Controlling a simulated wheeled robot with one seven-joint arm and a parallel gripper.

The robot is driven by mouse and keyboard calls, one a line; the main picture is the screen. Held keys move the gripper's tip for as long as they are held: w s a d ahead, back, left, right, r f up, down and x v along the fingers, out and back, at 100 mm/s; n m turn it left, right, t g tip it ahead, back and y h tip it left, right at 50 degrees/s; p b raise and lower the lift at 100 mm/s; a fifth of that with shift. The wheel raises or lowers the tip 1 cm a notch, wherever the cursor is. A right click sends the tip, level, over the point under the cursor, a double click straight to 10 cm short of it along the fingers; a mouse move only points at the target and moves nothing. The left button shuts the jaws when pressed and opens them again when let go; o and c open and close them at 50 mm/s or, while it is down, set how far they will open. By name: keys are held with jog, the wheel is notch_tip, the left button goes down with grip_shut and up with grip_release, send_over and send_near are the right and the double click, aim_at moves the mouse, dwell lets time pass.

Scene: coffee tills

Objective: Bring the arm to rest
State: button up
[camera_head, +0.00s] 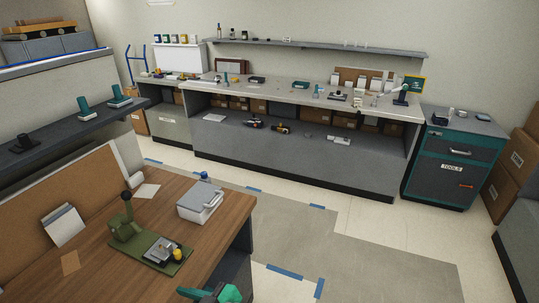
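A teal and dark shape (215,294) shows at the bottom edge of the head view, by the near right corner of the wooden table (205,164). It looks like the end of my arm, cut off by the frame. I cannot make out its fingertips, nor whether they are apart or hold anything. The rest of my arm is out of view.
The table bears a green press-like device (125,226), a small fixture (163,250) and a lidded grey box (199,204). A long workbench (300,92) with tools stands at the back, a teal tool cabinet (452,160) right. The grey floor (350,250) is clear.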

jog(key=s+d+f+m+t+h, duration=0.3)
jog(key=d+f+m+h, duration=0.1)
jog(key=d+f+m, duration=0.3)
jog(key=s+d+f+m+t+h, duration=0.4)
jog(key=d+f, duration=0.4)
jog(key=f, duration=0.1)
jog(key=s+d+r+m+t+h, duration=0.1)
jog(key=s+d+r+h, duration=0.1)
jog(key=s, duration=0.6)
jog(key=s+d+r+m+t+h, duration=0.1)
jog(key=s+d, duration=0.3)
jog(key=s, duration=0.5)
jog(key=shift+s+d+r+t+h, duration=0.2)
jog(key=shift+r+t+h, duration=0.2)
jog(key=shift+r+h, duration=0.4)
